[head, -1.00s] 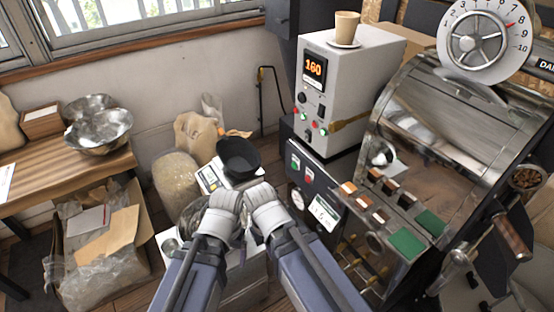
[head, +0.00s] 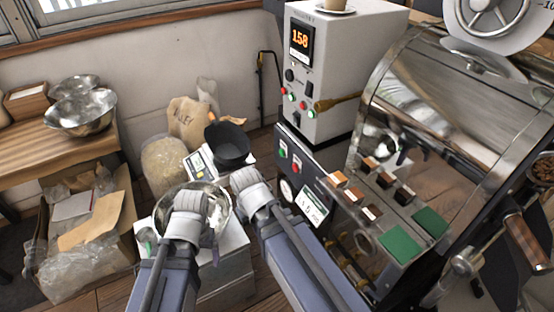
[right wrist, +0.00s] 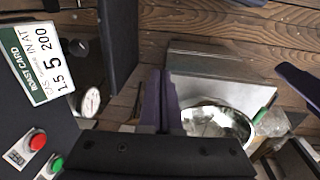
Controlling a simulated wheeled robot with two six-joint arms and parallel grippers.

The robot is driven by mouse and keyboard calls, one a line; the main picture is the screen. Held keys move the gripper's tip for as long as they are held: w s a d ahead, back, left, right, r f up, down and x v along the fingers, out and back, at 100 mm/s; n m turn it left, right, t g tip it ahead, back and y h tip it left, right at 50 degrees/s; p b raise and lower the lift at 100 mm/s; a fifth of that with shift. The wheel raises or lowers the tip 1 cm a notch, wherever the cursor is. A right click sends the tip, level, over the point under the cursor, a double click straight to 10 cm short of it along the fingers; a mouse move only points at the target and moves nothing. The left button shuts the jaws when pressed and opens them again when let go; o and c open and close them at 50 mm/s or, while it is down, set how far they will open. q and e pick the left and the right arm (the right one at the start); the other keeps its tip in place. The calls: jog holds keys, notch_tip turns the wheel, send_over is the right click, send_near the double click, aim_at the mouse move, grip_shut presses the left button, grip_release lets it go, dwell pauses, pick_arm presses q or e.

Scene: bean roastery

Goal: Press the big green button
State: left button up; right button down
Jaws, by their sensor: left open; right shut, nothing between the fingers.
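A green button (head: 283,153) sits beside a red button (head: 296,168) on the roaster's dark front panel. The right wrist view shows the green button (right wrist: 54,165) and the red button (right wrist: 38,141) at lower left. My right gripper (head: 243,178) is shut and empty, left of the panel and apart from the buttons. Its closed fingers (right wrist: 161,95) show in the right wrist view. My left gripper (head: 190,193) is open, further left, in front of a steel bowl; its fingertips are mostly hidden from the head.
A white control box (head: 338,75) with small red and green buttons stands behind the panel. Green pads (head: 399,245) lie on the roaster front. The steel bowl (head: 221,193), a scale (head: 199,164) and a black pan (head: 229,146) are close to the grippers. A roast card (head: 312,208) is on the panel.

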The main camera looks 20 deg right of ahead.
jog(key=w+d+f+t+h+b, duration=0.2)
jog(key=w+d+f+h+b, duration=0.1)
jog(key=w+d+f+b, duration=0.5)
pick_arm(q)
notch_tip(320, 180, down, 10)
jog(key=b, duration=0.1)
jog(key=shift+f, duration=0.2)
pick_arm(e)
jog(key=w+a+r+n+t+h, duration=0.2)
jog(key=w+r+t, duration=0.1)
jog(key=w+r, duration=0.2)
jog(key=w+a+r+n+t+h, duration=0.2)
jog(key=w+r+t, duration=0.2)
jog(key=w, duration=0.6)
jog(key=shift+w+a+r+t, duration=0.15)
jog(key=shift+a+r+t, duration=0.15)
jog(key=shift+r, duration=0.35)
jog(key=shift+d, duration=0.15)
